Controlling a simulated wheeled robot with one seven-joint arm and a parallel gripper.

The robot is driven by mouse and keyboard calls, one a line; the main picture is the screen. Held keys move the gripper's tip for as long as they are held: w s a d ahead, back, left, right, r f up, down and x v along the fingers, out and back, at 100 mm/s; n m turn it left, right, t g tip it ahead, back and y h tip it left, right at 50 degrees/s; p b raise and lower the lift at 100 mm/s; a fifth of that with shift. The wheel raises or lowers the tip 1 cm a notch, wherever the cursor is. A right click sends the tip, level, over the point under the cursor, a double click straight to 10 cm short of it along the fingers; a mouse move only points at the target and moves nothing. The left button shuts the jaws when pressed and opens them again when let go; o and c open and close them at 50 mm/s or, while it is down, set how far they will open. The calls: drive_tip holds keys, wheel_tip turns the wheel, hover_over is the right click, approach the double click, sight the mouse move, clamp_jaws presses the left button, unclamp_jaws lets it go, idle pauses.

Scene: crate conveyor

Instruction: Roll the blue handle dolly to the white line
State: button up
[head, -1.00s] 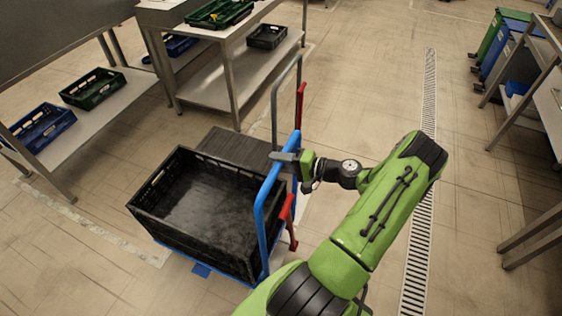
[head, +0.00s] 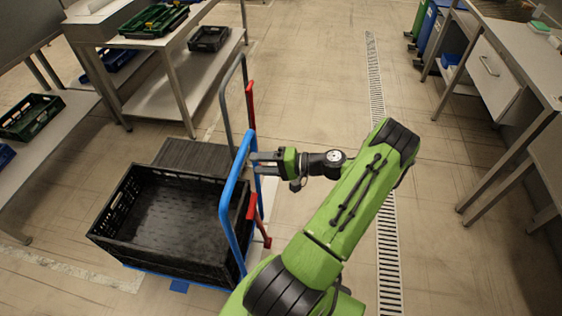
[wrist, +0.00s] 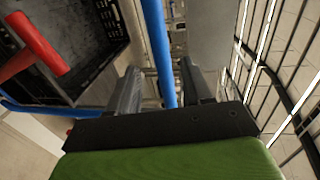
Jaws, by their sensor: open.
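The blue handle (head: 229,205) of the dolly rises in the middle of the head view. A black crate (head: 107,240) rides on this dolly, and a bit of its blue base (head: 180,286) shows below. My gripper (head: 254,163) is open at the right side of the handle's upper part. In the wrist view the blue handle bar (wrist: 158,45) runs between the two spread fingers of my gripper (wrist: 160,90); whether they touch it I cannot tell. A worn pale line (head: 75,270) crosses the floor at lower left.
A second dolly with a grey handle (head: 226,90) and dark deck (head: 195,156) stands just behind. Red levers (head: 251,105) stick up beside the handles. Steel tables (head: 165,85) with crates stand at left, a workbench (head: 520,95) at right. Floor around the drain (head: 376,95) is clear.

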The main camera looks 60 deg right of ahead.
drive_tip(key=v, duration=0.8)
drive_tip(key=shift+s, duration=0.15)
idle(0.4)
